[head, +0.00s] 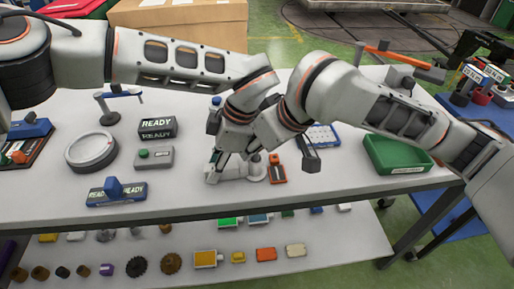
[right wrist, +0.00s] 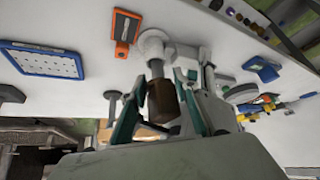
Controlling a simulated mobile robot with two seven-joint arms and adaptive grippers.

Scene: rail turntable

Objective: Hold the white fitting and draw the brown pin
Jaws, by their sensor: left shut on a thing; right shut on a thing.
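The white fitting (head: 232,173) lies on the white table in the head view, and its round end (right wrist: 154,43) shows in the right wrist view. My left gripper (head: 214,166) is shut on the fitting from above. The brown pin (right wrist: 163,102) is a brown cylinder with a grey shaft that reaches up to the round end of the fitting. I cannot tell how deep the shaft sits. My right gripper (right wrist: 160,112) is shut on the brown pin, a finger at each side. The pin is hidden in the head view by my arms.
An orange-framed device (head: 277,169) lies just right of the fitting. A green tray (head: 398,155) stands at the right. A grey button box (head: 153,157), a READY sign (head: 158,126) and a round white ring (head: 92,151) stand at the left. A lower shelf holds several small parts.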

